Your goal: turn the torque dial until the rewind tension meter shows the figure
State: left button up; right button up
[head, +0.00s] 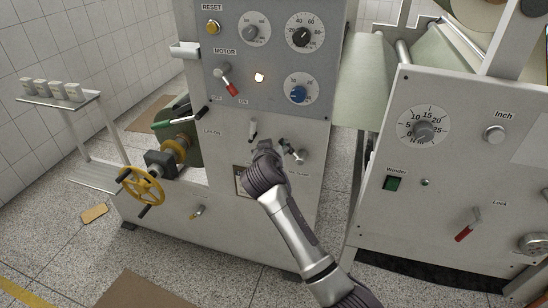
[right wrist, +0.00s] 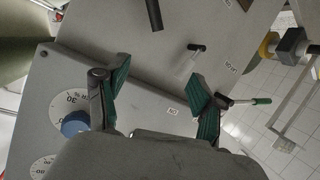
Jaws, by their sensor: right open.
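A dial with a blue knob (head: 299,94) sits on the grey upper panel of the left machine. It also shows at the left of the right wrist view (right wrist: 75,122). Above it is a round scale with a dark centre (head: 304,34), and beside that a grey-centred round scale (head: 254,28). I cannot read which one is the tension meter. My right gripper (head: 271,143) is in front of the machine's lower front, below the blue knob. In the right wrist view its green-padded fingers (right wrist: 160,95) are spread and empty. My left gripper is not in view.
A red lever (head: 232,88), a lit lamp (head: 259,77) and a reset button (head: 213,27) share the panel. A yellow handwheel (head: 143,186) projects at left. The right machine carries another dial (head: 424,131) and a red lock handle (head: 466,228). A paper web runs between the machines.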

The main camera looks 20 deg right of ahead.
jog(key=shift+d+f+n, duration=0.1)
jog(key=shift+f+n, duration=0.2)
jog(key=shift+f, duration=1.5)
jog(key=s+f+n+g+y, duration=0.1)
jog(key=s+f+g, duration=0.1)
jog(key=s+f, duration=0.8)
jog(key=s+f+n+g+y, duration=0.1)
jog(key=s+f+g+y, duration=0.15)
jog(key=f, duration=1.25)
jog(key=s+f+n+g, duration=0.1)
jog(key=s+f+g, duration=0.1)
jog(key=s+f, duration=0.8)
jog(key=s+d+f+g, duration=0.1)
jog(key=s+f, duration=0.6)
jog(key=s, duration=0.5)
jog(key=s+d+f+g+y, duration=0.1)
jog(key=s+d+f+g, duration=0.1)
jog(key=s+f, duration=0.5)
jog(key=s+d+f+g, duration=0.2)
jog(key=s+f, duration=0.5)
jog(key=s, duration=1.2)
jog(key=shift+s, duration=0.2)
jog(key=shift+w+d+y, duration=0.1)
jog(key=shift+y, duration=0.15)
